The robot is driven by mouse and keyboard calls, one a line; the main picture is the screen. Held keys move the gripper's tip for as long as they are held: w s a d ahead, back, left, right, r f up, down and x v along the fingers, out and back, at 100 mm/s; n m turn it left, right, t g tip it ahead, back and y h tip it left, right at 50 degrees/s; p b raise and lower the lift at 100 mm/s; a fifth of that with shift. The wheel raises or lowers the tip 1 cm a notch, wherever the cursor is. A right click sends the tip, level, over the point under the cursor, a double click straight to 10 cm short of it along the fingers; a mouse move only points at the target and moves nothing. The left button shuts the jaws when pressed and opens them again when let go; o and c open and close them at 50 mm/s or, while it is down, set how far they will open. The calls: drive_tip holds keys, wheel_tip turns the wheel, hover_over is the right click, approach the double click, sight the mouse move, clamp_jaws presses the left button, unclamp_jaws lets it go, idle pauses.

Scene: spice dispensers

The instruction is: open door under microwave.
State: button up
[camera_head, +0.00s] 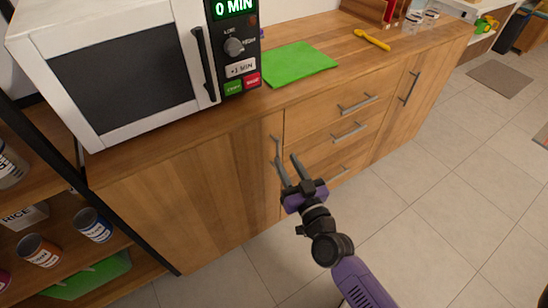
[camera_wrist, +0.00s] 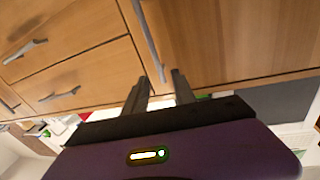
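The wooden door (camera_head: 190,195) under the microwave (camera_head: 130,65) is shut in the head view. Its grey vertical handle (camera_head: 276,147) is near the door's right edge. The door (camera_wrist: 235,40) and handle (camera_wrist: 148,35) also show in the wrist view. My gripper (camera_head: 286,160) is open in front of the handle, with its fingertips pointing toward the cabinet. In the wrist view, the handle's near end appears in the gap between the fingers of my gripper (camera_wrist: 160,78). I cannot tell whether the fingers touch it. Part of the handle is hidden behind a finger in the head view.
Drawers with handles (camera_head: 348,132) are right of the door, and another cupboard handle (camera_head: 409,88) is farther right. An open shelf with cans (camera_head: 92,225) is at the left. A green mat (camera_head: 298,63) lies on the counter. The tiled floor (camera_head: 420,200) in front is clear.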

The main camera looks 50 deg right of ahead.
sight(278, 150)
drive_tip(key=shift+n, duration=0.5)
drive_tip(key=x, duration=0.2)
drive_tip(key=f+x, duration=0.1)
drive_tip(key=x, duration=0.4)
drive_tip(key=shift+w+d+f, duration=0.1)
drive_tip(key=shift+w+f, duration=0.05)
drive_tip(key=shift+f, duration=0.25)
clamp_jaws()
idle(0.8)
